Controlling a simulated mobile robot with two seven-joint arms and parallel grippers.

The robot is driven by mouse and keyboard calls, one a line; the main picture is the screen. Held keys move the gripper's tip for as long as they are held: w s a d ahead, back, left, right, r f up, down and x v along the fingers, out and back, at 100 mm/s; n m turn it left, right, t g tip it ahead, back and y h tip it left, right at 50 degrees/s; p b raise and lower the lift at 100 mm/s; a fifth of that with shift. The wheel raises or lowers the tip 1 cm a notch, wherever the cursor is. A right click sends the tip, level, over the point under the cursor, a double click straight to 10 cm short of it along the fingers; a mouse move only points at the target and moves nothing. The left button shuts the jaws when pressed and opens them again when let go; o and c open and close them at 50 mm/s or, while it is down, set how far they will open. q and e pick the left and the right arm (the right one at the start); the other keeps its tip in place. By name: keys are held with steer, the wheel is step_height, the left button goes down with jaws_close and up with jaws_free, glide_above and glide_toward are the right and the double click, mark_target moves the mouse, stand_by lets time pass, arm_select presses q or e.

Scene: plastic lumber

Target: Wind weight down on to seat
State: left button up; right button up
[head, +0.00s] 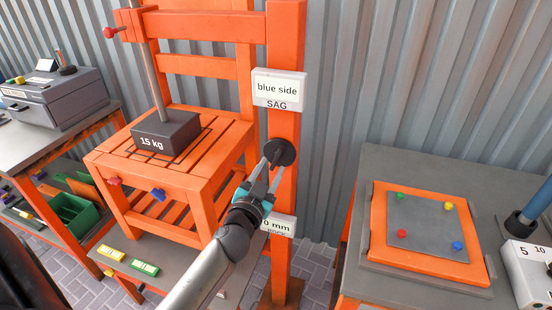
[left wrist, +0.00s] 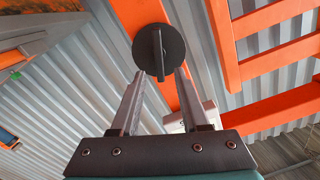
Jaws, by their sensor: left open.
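The dark weight (head: 165,133) marked "15 kg" hangs on a grey rod (head: 156,80) over the slatted seat (head: 205,150) of an orange chair. It is at or just above the slats; I cannot tell whether it touches. A round black knob (head: 281,152) is on the orange post (head: 286,110) to the right of the chair. My left gripper (head: 271,165) is open, with its fingertips close to the knob. In the left wrist view the knob (left wrist: 149,48) with its raised bar lies just beyond the open fingertips (left wrist: 160,76). My right gripper is not in view.
Signs reading "blue side SAG" (head: 278,88) and "0 mm" (head: 277,224) are on the post. A grey bench at right carries an orange board (head: 420,266) with coloured knobs. A bench at left holds a grey box (head: 50,98). Corrugated wall stands behind.

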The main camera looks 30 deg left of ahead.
mark_target(277, 158)
arm_select(q)
steer(key=shift+x, duration=2.35)
steer(key=shift+d, duration=0.1)
jaws_close()
